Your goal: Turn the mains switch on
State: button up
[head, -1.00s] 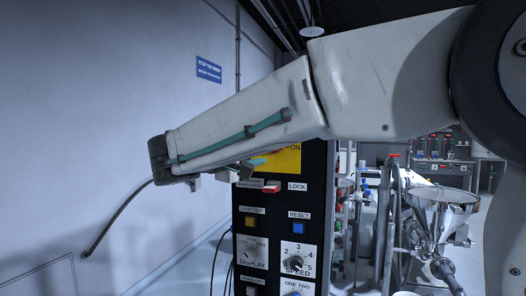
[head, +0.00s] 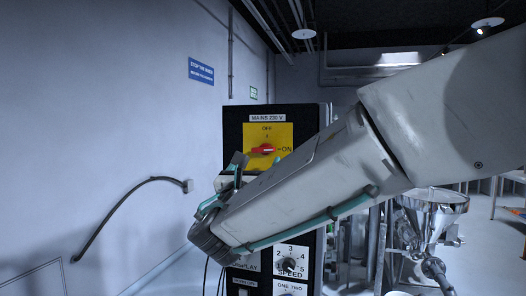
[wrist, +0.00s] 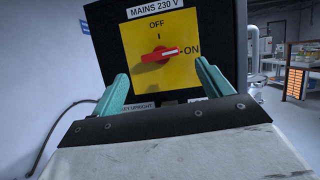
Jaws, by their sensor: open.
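The mains switch is a red rotary handle (head: 262,149) on a yellow plate (head: 283,133), under a "MAINS 230 V" label at the top of a black control panel (head: 233,113). In the wrist view the handle (wrist: 160,54) lies about level, with its white-marked end at the right toward "ON". "OFF" is printed above it. My gripper (head: 240,160) is in front of the panel, just below and left of the handle in the head view. In the wrist view its two teal fingers (wrist: 160,80) are spread apart, below and to either side of the handle, with nothing between them.
Lower on the panel are a speed dial (head: 289,264) and labelled controls, partly hidden by my arm. A black cable (head: 118,212) runs along the left wall to a socket. A steel hopper (head: 434,207) stands at the right. The space left of the panel is open.

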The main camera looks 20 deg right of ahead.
aim_at(263, 151)
jog(key=shift+n, duration=0.3)
jog(key=x, duration=0.8)
